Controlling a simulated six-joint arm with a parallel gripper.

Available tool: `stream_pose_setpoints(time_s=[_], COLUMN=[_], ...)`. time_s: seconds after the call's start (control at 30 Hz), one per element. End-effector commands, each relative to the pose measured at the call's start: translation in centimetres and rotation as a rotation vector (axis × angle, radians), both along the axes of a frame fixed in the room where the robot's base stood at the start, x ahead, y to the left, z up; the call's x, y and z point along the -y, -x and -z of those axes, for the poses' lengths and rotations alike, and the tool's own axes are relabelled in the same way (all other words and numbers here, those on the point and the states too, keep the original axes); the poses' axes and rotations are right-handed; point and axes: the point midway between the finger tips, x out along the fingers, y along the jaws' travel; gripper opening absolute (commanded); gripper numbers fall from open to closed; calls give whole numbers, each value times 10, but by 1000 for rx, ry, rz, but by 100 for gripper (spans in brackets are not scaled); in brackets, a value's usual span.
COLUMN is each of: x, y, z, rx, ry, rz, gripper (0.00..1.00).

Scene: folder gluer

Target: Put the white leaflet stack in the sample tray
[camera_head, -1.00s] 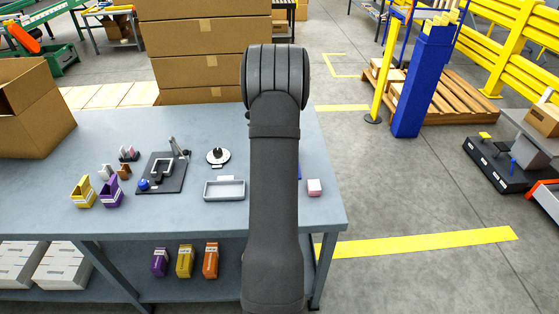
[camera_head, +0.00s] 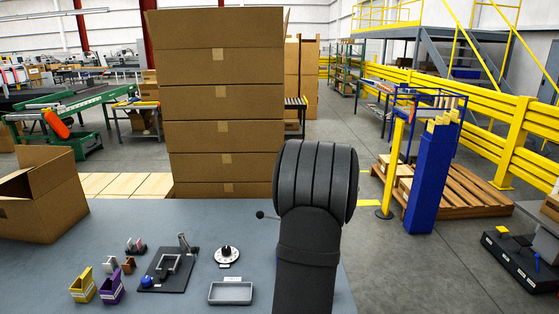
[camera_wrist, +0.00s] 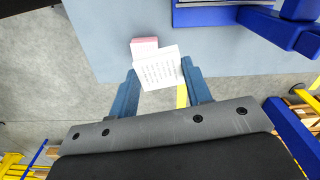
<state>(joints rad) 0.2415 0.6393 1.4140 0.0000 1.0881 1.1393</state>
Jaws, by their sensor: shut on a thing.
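The white leaflet stack (camera_wrist: 158,68), with printed lines on its face, is held between the two blue fingers of my gripper (camera_wrist: 161,82) in the wrist view. My gripper is shut on it. In the head view my arm hides both gripper and stack. A shallow grey tray (camera_head: 230,293), which looks like the sample tray, lies on the table left of my arm. It looks empty, with a small label behind it.
A pink block (camera_wrist: 145,42) lies on the table (camera_wrist: 100,25) beyond the stack. Blue framework (camera_wrist: 250,15) stands nearby.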

Motion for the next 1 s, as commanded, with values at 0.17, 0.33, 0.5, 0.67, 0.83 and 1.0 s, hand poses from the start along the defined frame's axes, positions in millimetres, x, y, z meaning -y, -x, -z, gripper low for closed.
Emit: stream_pose_setpoints(time_s=[0.17,0.33,0.5,0.67,0.83,1.0], x=[-16,-30,-45,-55,-63,-73], y=[7,15,23,31,36,35], z=[9,18,27,34,38,46], rx=[-1,-1,-1,0,-1,-1], ry=[0,-1,-1,0,-1,-1], rz=[-294,-592,-888,-1134,-1306,-1379], gripper=[23,23,23,23,23,23])
